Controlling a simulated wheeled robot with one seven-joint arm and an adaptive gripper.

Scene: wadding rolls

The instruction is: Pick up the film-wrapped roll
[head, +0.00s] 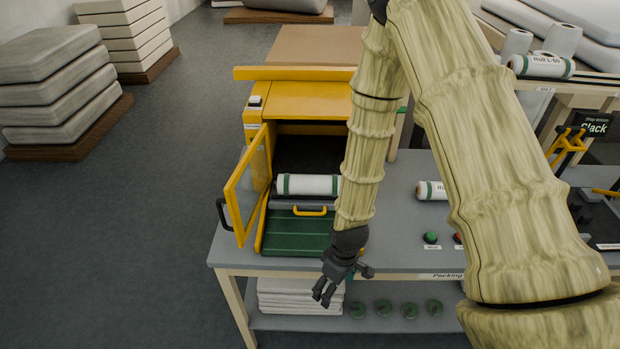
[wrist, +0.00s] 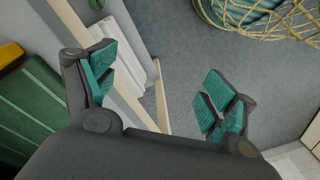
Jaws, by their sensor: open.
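A white roll with green bands near its ends (head: 309,185) lies across the mouth of the yellow machine (head: 300,98), above its green tray (head: 296,232). I cannot make out film on it at this size. Another white roll with a label (head: 427,190) lies on the grey table, partly hidden by my arm. My gripper (head: 328,292) is open and empty, hanging at the table's front edge, in front of and below the roll in the machine. In the wrist view, the parted fingers (wrist: 165,82) have only floor and table frame between them; no roll shows there.
The machine's yellow-framed door (head: 247,190) stands open on the left. Green and red buttons (head: 431,237) sit on the table. White folded sheets (head: 300,297) and several green discs (head: 382,310) lie on the lower shelf.

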